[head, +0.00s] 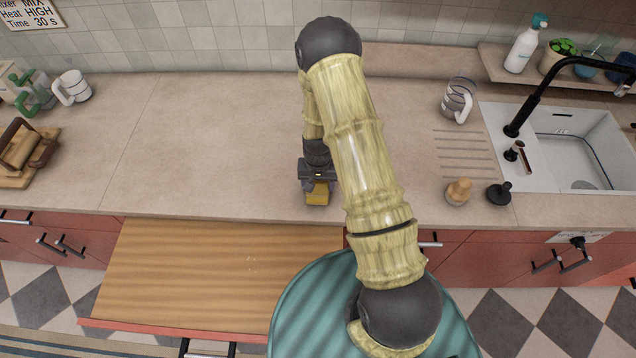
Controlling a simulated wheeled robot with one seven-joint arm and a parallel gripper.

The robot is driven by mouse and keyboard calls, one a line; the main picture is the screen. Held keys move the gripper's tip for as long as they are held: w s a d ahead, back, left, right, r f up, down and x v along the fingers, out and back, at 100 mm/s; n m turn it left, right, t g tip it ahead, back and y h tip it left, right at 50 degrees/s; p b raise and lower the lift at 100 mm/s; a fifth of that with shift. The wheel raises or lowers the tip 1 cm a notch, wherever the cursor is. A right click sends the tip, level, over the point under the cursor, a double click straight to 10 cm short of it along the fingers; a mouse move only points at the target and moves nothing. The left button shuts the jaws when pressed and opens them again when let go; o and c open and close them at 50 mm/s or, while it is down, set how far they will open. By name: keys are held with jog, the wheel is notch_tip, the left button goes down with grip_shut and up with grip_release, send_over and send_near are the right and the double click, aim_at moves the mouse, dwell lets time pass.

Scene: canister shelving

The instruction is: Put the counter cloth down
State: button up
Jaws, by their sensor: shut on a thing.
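My gripper (318,184) points down over the middle of the counter (210,140), near its front edge. It is shut on a small yellow thing, which I take to be the counter cloth (317,196). Only a small part of the cloth shows below the jaws. I cannot tell whether it touches the counter. My arm hides part of the counter to the right of the gripper.
A wooden pull-out surface (185,265) juts out below the counter at left. At right are a glass mug (457,100), a wooden-knobbed thing (458,191), a black plunger-like thing (498,194) and the sink (575,150).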

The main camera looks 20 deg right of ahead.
aim_at(317, 186)
jog(key=shift+a+f, duration=0.1)
jog(key=shift+f, duration=0.2)
jog(key=o, duration=1)
jog(key=shift+s+a, duration=0.15)
jog(key=shift+o, duration=0.2)
jog(key=shift+f, duration=0.15)
jog(key=shift+s+d+b, duration=0.15)
jog(key=shift+d+b, duration=0.15)
jog(key=shift+r+p, duration=0.4)
jog(key=shift+p, duration=0.05)
jog(key=shift+w+d+r+b, duration=0.1)
jog(key=shift+w+r+b, duration=0.1)
jog(key=shift+b, duration=0.2)
notch_tip(317, 186, up, 12)
jog(key=b, duration=0.3)
jog(key=shift+w+a+f+b, duration=0.15)
jog(key=shift+a+b, duration=0.1)
jog(key=shift+b, duration=0.1)
